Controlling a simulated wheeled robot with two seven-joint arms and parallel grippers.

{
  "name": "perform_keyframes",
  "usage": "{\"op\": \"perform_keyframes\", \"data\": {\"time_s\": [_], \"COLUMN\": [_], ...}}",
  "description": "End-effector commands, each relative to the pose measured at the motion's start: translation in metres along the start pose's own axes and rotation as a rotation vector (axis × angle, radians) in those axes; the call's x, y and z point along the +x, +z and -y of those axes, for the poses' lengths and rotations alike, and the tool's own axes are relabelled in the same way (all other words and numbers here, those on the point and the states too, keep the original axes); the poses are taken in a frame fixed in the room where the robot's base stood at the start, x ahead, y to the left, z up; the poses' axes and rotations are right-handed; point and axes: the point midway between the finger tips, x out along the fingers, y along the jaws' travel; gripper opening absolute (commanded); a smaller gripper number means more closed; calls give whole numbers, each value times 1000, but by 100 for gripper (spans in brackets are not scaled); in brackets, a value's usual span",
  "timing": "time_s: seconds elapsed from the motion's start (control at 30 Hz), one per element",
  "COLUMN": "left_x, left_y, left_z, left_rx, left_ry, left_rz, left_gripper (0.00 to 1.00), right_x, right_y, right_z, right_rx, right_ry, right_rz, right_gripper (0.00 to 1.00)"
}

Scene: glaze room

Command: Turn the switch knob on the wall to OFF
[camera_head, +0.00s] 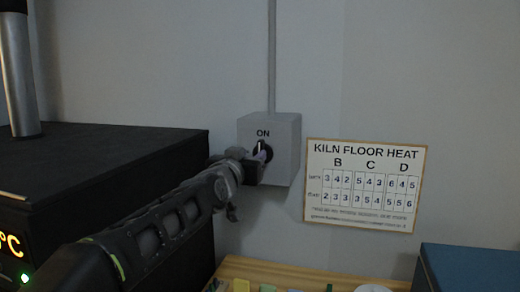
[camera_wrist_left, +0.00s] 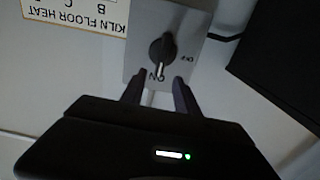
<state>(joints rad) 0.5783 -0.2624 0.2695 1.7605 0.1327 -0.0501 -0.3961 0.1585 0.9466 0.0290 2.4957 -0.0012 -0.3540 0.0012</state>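The grey switch box (camera_head: 284,150) is on the wall, with a black round knob (camera_head: 262,148) on its front under the word ON. In the left wrist view, which is turned upside down, the knob (camera_wrist_left: 163,48) has a white pointer line aimed at ON; OFF is marked to its side. My left gripper (camera_head: 258,168) is in front of the box, just below the knob, and hides part of it. In the wrist view its two fingers (camera_wrist_left: 158,82) are apart with nothing between them, short of the knob. My right gripper is not in view.
A framed KILN FLOOR HEAT sign (camera_head: 364,185) hangs right of the box. A large black kiln-like block (camera_head: 110,155) stands at left beside my arm. Below are a wooden tray (camera_head: 285,272) with small items and a blue box (camera_head: 468,268).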

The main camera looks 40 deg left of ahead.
Motion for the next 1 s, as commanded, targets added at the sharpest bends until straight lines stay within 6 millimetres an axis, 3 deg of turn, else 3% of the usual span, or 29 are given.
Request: {"op": "perform_keyframes", "data": {"time_s": [0.5, 0.87, 1.0], "left_x": [68, 74, 74], "left_y": [-2, 0, 0], "left_z": [0, 0, 0], "left_rx": [-2, -1, -1], "left_ry": [1, 1, 1], "left_rz": [2, 0, 0], "left_gripper": [37, 37, 27], "right_x": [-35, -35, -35], "right_y": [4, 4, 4], "right_z": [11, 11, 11], "right_rx": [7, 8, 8], "right_ry": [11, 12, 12], "right_rz": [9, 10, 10], "right_gripper": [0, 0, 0]}}
